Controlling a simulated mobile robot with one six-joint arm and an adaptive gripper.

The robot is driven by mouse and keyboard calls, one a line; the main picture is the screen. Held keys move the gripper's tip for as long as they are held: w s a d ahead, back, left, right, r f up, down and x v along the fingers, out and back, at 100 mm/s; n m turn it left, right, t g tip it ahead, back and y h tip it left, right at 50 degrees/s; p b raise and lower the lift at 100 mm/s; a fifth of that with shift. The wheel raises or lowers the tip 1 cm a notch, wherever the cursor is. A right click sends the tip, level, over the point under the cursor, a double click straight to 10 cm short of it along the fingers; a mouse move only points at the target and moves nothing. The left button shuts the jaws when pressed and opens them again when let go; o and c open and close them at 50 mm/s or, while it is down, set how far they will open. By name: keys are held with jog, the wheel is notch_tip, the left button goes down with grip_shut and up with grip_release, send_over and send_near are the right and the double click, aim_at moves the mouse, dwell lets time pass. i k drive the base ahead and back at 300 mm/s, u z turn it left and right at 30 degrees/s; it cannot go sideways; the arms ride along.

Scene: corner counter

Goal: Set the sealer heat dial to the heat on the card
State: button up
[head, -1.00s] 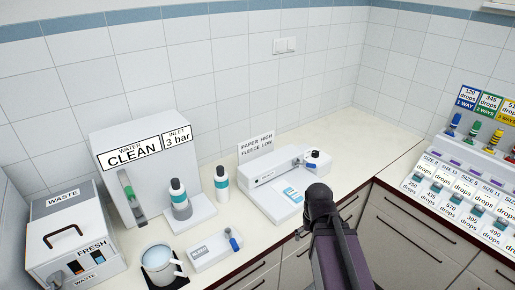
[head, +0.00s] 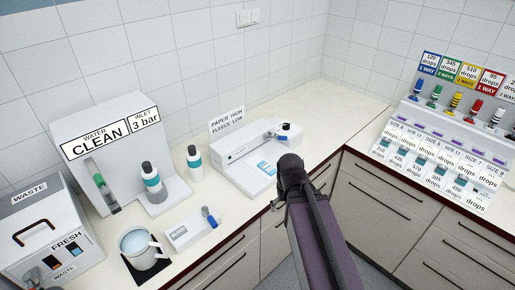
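The sealer (head: 235,151) is a white machine on the counter in the middle of the head view. A white and blue knob (head: 286,132) sits at its right end; its setting is too small to read. A card (head: 227,119) behind the sealer reads "PAPER HIGH FLEECE LOW". A light blue and white packet (head: 267,168) lies on the sealer's front plate. My arm reaches up from the bottom, with its dark end (head: 292,172) in front of the sealer's right side. My gripper's fingers cannot be made out.
A water unit (head: 106,148) marked "CLEAN", two bottles (head: 195,163), a jug (head: 137,245), a small box with a blue lever (head: 208,215) and a waste box (head: 45,232) stand left. A dropper rack (head: 440,150) stands right. The counter (head: 340,108) is clear behind the sealer's right end.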

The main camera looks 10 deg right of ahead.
aim_at(285, 127)
jog(key=u, duration=0.05)
jog(key=k, duration=0.65)
jog(key=z, duration=0.55)
jog(key=i, duration=1.55)
jog(key=u, duration=0.5)
